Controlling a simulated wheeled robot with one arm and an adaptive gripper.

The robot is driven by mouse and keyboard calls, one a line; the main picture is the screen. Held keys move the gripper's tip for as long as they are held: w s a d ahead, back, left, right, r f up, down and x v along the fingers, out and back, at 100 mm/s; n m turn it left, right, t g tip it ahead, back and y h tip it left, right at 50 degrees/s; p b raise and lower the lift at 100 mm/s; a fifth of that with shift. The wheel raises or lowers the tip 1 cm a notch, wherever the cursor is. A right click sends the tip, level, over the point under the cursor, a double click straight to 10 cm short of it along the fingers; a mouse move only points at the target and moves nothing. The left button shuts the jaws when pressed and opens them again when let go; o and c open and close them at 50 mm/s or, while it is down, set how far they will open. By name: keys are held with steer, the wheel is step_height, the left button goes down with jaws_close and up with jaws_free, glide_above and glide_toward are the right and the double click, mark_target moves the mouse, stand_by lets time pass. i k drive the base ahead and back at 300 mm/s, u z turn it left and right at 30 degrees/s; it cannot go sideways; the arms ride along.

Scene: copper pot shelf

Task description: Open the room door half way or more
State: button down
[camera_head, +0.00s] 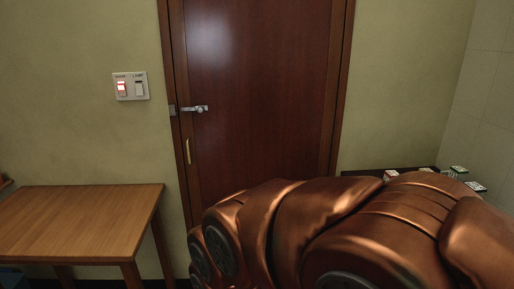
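The room door (255,85) is dark reddish-brown wood and looks shut in its frame (338,85). A silver latch (195,109) lies across the door's left edge, reaching a small plate on the frame side. I cannot tell for sure whether it is fastened. Below it is a slim brass-coloured handle (188,151), upright near the same edge. My copper-coloured arm covers the lower right of the view and hides the door's lower part. My gripper is not in view.
A wooden table (75,222) stands at the left, its right edge near the door frame. A switch panel (131,86) with two switches, one lit red, is on the wall. Small boxes (459,170) lie on a dark surface (360,172) at the right, partly behind my arm.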

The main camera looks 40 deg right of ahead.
mark_target(266, 73)
steer(key=z, duration=1.1)
steer(key=i, duration=0.75)
steer(key=u, duration=1.5)
